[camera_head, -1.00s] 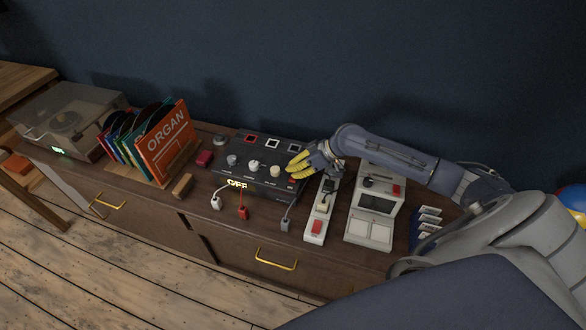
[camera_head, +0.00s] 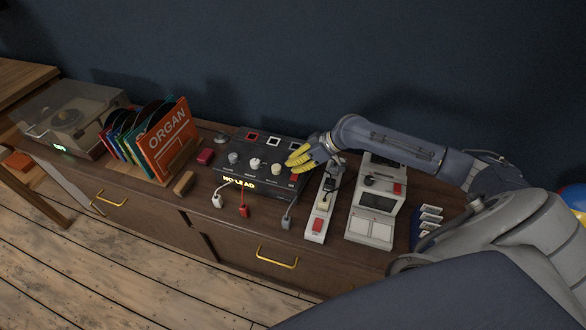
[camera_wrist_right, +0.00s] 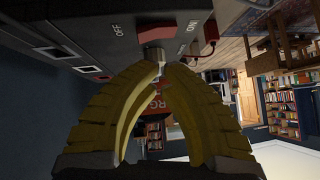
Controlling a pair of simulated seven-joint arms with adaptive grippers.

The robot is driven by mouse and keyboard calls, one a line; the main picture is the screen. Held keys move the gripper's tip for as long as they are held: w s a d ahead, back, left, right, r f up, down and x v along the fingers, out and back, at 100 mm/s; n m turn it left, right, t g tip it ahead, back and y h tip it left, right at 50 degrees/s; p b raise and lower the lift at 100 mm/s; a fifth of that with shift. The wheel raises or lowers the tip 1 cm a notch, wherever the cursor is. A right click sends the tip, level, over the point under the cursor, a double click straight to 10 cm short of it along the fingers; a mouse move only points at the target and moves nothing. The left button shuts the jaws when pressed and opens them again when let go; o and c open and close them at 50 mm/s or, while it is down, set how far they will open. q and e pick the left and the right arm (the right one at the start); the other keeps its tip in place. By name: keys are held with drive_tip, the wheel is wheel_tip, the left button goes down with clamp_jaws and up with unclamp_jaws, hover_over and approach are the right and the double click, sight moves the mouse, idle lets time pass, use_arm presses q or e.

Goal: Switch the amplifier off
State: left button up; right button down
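The amplifier (camera_head: 262,160) is a dark box with several knobs on top and a lit front display (camera_head: 239,182) that reads "NO LEAD". My right gripper (camera_head: 291,163) is at its right end, with yellow fingers. The gripper's fingertips (camera_wrist_right: 163,67) are close together right at this switch. My left gripper is not in view.
White, red and grey plugs (camera_head: 243,211) sit in front of the amplifier. A power strip (camera_head: 320,218) and a beige device (camera_head: 375,205) stand to its right. Records (camera_head: 150,140) and a turntable (camera_head: 65,120) stand left. The wooden cabinet (camera_head: 225,245) carries everything.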

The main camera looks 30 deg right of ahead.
drive_tip(key=v, duration=1)
drive_tip(key=shift+r, duration=0.45)
drive_tip(key=shift+w+d, duration=0.1)
drive_tip(key=shift+d, duration=0.05)
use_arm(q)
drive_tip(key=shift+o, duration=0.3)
